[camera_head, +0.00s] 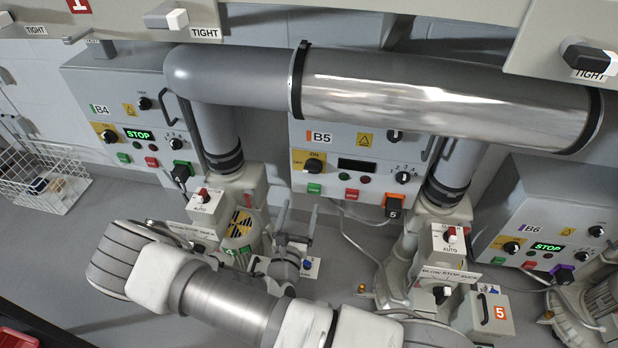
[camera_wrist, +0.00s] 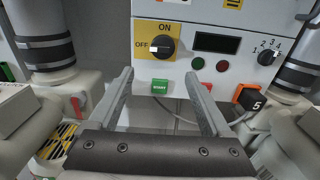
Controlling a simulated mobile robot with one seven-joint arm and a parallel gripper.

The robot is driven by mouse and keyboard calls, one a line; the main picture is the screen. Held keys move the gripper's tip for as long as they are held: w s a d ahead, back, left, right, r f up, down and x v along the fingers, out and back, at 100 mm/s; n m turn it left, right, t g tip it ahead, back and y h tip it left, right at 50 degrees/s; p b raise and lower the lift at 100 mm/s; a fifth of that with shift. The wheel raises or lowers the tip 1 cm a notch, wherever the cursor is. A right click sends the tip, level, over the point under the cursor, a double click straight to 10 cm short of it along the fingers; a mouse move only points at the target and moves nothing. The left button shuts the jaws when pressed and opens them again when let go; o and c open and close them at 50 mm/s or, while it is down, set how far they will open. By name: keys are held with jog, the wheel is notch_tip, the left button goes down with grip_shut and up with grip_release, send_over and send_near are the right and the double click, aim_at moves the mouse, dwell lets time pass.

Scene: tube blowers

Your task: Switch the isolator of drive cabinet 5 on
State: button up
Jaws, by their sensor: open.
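Drive cabinet B5 (camera_head: 345,135) is the light grey box at the centre of the head view, partly behind a large pipe. Its isolator (camera_head: 314,163) is a black rotary knob on a yellow plate. In the wrist view the isolator knob (camera_wrist: 163,47) lies level, its white mark toward OFF at the left; ON is at the top. The cabinet display (camera_wrist: 216,42) is dark. My gripper (camera_head: 298,220) is open and empty, below and in front of the cabinet. In the wrist view its fingers (camera_wrist: 158,75) point up toward the cabinet, below the knob and apart from it.
A green START button (camera_wrist: 160,86) sits below the isolator, between the fingers. An orange-black plug (camera_head: 395,204) marked 5 is at lower right. A shiny pipe (camera_head: 440,95) crosses above. Cabinets B4 (camera_head: 125,110) and B6 (camera_head: 555,215) stand either side, displays reading STOP.

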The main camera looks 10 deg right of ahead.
aim_at(310, 171)
jog(key=b+x, duration=0.3)
jog(key=x, duration=0.9)
jog(key=shift+w+d, duration=0.15)
jog(key=shift+w, duration=0.15)
jog(key=shift+r, duration=0.1)
grip_shut()
